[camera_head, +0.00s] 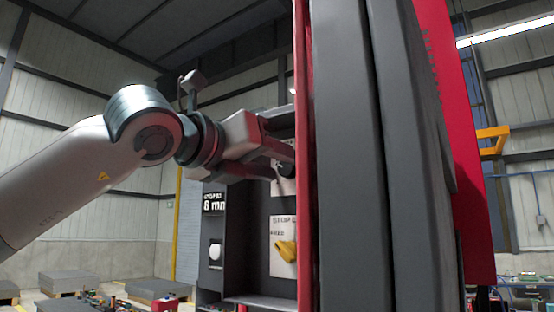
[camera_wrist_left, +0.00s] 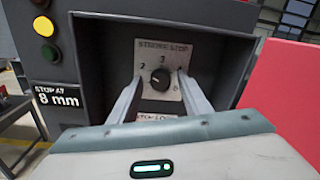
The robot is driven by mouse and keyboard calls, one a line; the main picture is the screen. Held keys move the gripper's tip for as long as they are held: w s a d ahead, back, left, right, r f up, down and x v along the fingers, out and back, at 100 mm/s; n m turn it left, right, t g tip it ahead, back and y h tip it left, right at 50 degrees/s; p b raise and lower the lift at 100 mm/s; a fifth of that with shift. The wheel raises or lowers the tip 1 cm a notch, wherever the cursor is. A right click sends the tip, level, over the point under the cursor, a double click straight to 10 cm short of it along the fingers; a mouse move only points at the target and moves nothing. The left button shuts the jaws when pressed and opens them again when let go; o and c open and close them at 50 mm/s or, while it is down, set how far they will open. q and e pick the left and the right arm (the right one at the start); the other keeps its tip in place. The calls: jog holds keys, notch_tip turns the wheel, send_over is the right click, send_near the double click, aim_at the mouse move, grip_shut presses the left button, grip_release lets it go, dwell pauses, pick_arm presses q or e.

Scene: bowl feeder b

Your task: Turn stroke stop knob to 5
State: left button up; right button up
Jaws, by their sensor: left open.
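The stroke stop knob (camera_wrist_left: 160,79) is a dark round knob on a pale plate (camera_wrist_left: 148,54) lettered STROKE STOP, with 2, 3 and what looks like 5 around it. Its small light mark seems to face the lower right, but it is too small to be sure. My left gripper (camera_wrist_left: 160,80) is open, one finger on each side of the knob, with a gap to it in the picture. In the head view, my left gripper (camera_head: 289,162) reaches in at the panel. The knob (camera_head: 286,170) shows there as a small dark shape, partly covered. My right gripper is not in view.
A STOP AT 8 mm label (camera_wrist_left: 57,96) is left of the recess, below a yellow lamp (camera_wrist_left: 44,26) and green lamp (camera_wrist_left: 50,53). A yellow handle (camera_head: 286,250) is below the knob. A red and grey column (camera_head: 350,160) stands close on the right.

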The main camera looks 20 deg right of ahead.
pick_arm(q)
jog(key=c, duration=1)
jog(key=shift+c, duration=0.2)
